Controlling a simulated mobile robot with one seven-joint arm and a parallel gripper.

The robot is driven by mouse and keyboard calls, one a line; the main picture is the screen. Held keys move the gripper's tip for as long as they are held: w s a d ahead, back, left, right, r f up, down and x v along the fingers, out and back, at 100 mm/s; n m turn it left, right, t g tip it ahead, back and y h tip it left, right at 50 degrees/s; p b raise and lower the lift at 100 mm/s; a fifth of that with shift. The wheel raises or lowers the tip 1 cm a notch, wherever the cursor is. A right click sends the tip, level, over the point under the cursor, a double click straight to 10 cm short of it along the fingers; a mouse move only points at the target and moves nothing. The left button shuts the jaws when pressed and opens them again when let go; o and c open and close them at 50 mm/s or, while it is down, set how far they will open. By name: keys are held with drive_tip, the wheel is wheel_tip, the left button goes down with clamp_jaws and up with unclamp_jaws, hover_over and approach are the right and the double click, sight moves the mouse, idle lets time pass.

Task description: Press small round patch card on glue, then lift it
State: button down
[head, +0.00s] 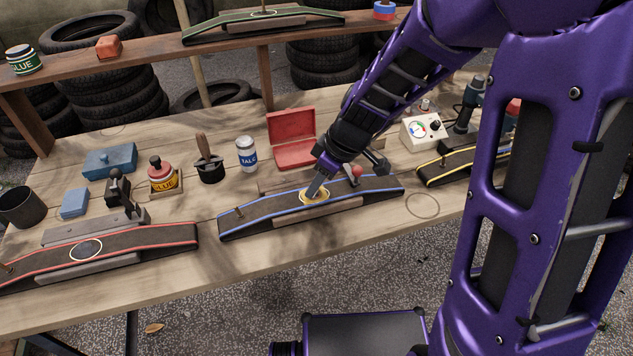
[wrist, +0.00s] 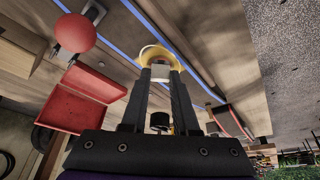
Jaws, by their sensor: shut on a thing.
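The small round patch card (head: 313,198), pale with a yellow rim, lies at the middle of the blue-edged dark strip (head: 260,211). My gripper (head: 318,187) comes down on it from above and is shut on its raised middle. In the wrist view the card (wrist: 151,53) sits at the tips of my gripper (wrist: 160,76), flat against or very close to the strip (wrist: 196,58); I cannot tell if it presses. Any glue under the card is hidden.
A red-edged strip (head: 150,238) with a pale-ringed dark circle lies at left. Behind stand a talc can (head: 247,155), an open red box (head: 293,151) and a red-and-yellow tin (head: 163,178). A red ball knob (wrist: 76,33) is close beside my gripper. A yellow-edged strip (head: 450,168) lies at right.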

wheel_tip(320, 180, up, 8)
drive_tip(key=p, duration=0.4)
drive_tip(key=shift+p, duration=0.4)
idle(0.3)
idle(0.4)
